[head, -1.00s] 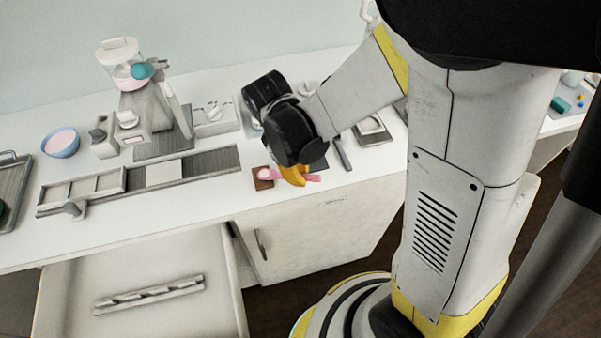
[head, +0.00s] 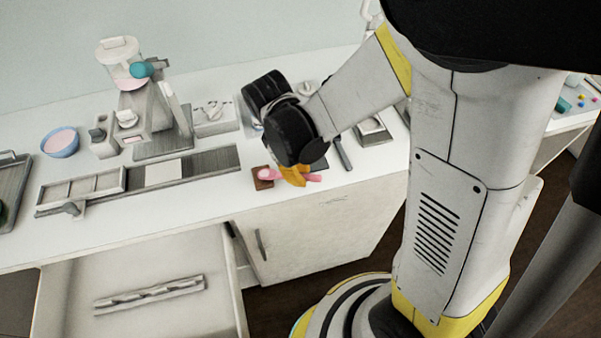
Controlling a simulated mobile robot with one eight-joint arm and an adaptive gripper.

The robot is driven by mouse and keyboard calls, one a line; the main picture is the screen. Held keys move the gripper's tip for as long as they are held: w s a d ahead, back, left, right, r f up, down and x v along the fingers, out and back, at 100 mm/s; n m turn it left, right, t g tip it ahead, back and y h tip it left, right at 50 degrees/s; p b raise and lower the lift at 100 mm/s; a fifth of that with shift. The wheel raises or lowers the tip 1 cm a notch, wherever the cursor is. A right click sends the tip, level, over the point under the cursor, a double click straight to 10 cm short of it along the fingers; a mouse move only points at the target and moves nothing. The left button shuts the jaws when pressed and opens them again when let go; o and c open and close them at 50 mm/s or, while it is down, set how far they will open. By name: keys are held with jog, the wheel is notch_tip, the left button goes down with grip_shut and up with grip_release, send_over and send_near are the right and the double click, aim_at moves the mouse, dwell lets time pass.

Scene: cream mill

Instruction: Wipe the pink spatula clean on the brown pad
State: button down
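The pink spatula (head: 268,174) lies roughly level, its wide end at the left over the brown pad (head: 261,184) and its handle end showing at the right. I cannot tell whether the wide end touches the pad. My gripper (head: 294,176), with yellow-orange fingers, is around the middle of the spatula and appears shut on it. My dark wrist hides part of the fingers and the counter behind. The brown pad is a small flat square near the counter's front edge, partly covered by the spatula.
A mill with a clear hopper (head: 118,65) stands at the back left. A blue bowl (head: 60,143) of pink stuff and a long grey rail tray (head: 210,163) lie left of the pad. A dark-handled tool (head: 343,153) lies to the right. An open drawer (head: 190,318) juts out below.

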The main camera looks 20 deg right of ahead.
jog(key=shift+s+d, duration=0.4)
jog(key=shift+d, duration=0.25)
jog(key=shift+w+a+b, duration=0.4)
jog(key=shift+a, duration=0.25)
jog(key=shift+s+d, duration=0.4)
jog(key=shift+d, duration=0.25)
jog(key=shift+w+a, duration=0.45)
jog(key=shift+a, duration=0.2)
dwell(0.4)
jog(key=shift+s+d+p+v, duration=0.1)
jog(key=shift+d+p+v, duration=0.1)
jog(key=shift+p+v, duration=0.7)
jog(key=shift+s+d+p+v, duration=0.1)
jog(key=shift+d+p+v, duration=0.1)
jog(key=shift+p+v, duration=0.6)
jog(key=shift+d+p+v, duration=0.2)
jog(key=shift+p+v, duration=0.3)
jog(key=shift+v, duration=0.75)
jog(key=shift+r, duration=0.1)
